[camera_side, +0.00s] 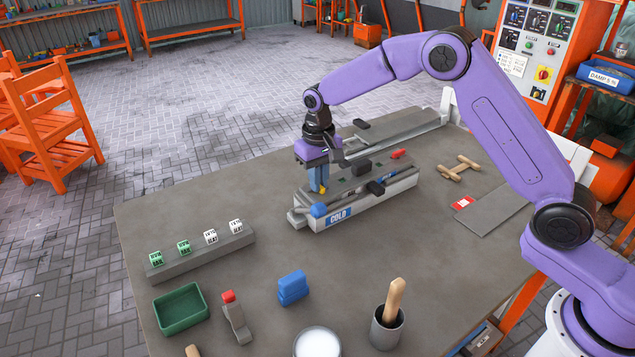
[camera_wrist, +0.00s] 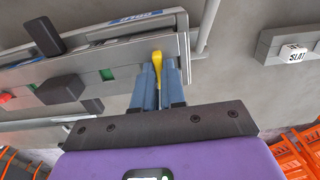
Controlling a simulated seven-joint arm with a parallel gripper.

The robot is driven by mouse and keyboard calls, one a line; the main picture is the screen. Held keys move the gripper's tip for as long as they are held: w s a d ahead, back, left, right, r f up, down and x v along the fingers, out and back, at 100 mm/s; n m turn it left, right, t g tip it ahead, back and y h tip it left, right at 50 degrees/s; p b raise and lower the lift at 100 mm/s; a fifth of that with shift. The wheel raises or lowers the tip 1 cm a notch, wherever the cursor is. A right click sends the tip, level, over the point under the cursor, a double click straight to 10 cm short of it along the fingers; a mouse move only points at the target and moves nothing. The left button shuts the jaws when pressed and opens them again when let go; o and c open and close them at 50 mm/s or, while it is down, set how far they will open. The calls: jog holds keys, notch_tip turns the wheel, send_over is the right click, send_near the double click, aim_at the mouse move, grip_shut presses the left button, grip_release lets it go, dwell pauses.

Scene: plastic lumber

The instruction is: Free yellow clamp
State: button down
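The yellow clamp (camera_side: 323,189) shows as a small yellow piece low at my fingertips, at the near left end of the grey mould labelled COLD (camera_side: 368,208). In the wrist view the yellow clamp (camera_wrist: 157,62) is a slim lever lying between the two blue fingers. My gripper (camera_side: 319,186) points down with its blue fingers close together on either side of the lever. In the wrist view my gripper (camera_wrist: 158,75) appears shut on it, with almost no gap. The lower part of the lever is hidden between the fingers.
A bar with marked blocks (camera_side: 205,252) lies left. A green tray (camera_side: 181,308), blue block (camera_side: 292,287) and grey cup with wooden handle (camera_side: 387,328) stand in front.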

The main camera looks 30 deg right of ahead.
jog(key=n, duration=0.4)
jog(key=shift+n, duration=0.7)
jog(key=n, duration=0.3)
jog(key=shift+n, duration=0.7)
jog(key=n, duration=0.4)
jog(key=shift+n, duration=0.4)
